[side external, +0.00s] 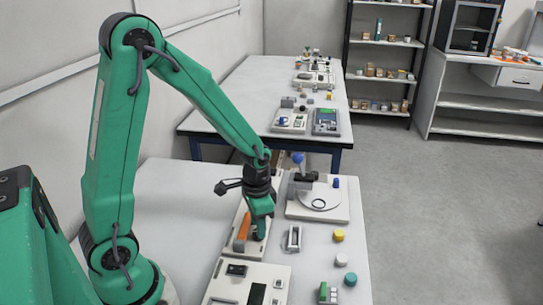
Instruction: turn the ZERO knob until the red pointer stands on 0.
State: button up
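My gripper (260,228) points down over a narrow pale board (234,249) on the near table. Its fingertips are at a small dark part at the board's right side. I cannot tell whether they touch it, or whether the fingers are open or shut. An orange piece (242,229) lies on the board just left of the gripper. The ZERO knob, the red pointer and the 0 mark cannot be made out at this size; the gripper may cover some of them.
A pale unit (320,207) with a round disc and blue knobs stands behind right. A pale panel (223,287) with dark parts is in front. The table's left part (180,205) is clear.

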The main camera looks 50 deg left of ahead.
jog(key=shift+f, duration=0.9)
jog(key=c, duration=0.7)
jog(key=shift+m, duration=1.2)
jog(key=o, duration=0.7)
